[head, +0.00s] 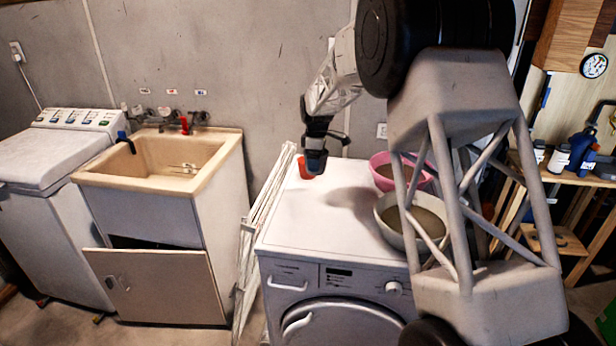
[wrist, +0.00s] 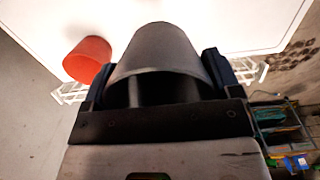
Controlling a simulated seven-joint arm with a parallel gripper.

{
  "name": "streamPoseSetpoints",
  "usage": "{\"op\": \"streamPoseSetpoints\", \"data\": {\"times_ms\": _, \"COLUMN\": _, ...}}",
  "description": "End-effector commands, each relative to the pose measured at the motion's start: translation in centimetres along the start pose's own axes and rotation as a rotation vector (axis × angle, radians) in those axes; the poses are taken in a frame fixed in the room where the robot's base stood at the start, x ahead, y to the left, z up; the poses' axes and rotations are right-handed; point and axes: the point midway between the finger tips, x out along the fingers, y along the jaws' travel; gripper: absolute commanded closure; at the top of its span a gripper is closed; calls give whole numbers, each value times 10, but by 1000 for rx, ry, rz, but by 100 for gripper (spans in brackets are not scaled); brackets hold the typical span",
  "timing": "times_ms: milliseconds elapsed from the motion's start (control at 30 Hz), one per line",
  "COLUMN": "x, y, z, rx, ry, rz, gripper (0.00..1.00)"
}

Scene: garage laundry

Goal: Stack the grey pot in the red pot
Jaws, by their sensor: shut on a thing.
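The red pot (head: 305,168) stands at the back left of the white washing machine's top. In the wrist view the red pot (wrist: 88,60) is left of my gripper, near the machine's edge. My gripper (head: 317,150) is shut on the grey pot (head: 316,162), which hangs above the machine top, just right of the red pot in the head view. In the wrist view the grey pot (wrist: 165,58) fills the space between the two dark fingers. The grey pot partly covers the red pot in the head view.
A pink bowl (head: 380,173) and a white bowl (head: 388,225) sit on the right of the washing machine top (head: 320,226), partly behind my arm. A white folded rack (head: 262,235) leans at the machine's left side. The front left of the top is clear.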

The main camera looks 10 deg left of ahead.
Motion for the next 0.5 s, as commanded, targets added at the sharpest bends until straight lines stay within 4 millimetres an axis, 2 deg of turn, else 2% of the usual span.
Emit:
{"op": "streamPoseSetpoints", "data": {"times_ms": 333, "x": 0, "y": 2, "z": 0, "rx": 0, "ry": 0, "rz": 0, "gripper": 39}}
{"op": "streamPoseSetpoints", "data": {"times_ms": 500, "x": 0, "y": 10, "z": -3, "rx": 0, "ry": 0, "rz": 1, "gripper": 39}}
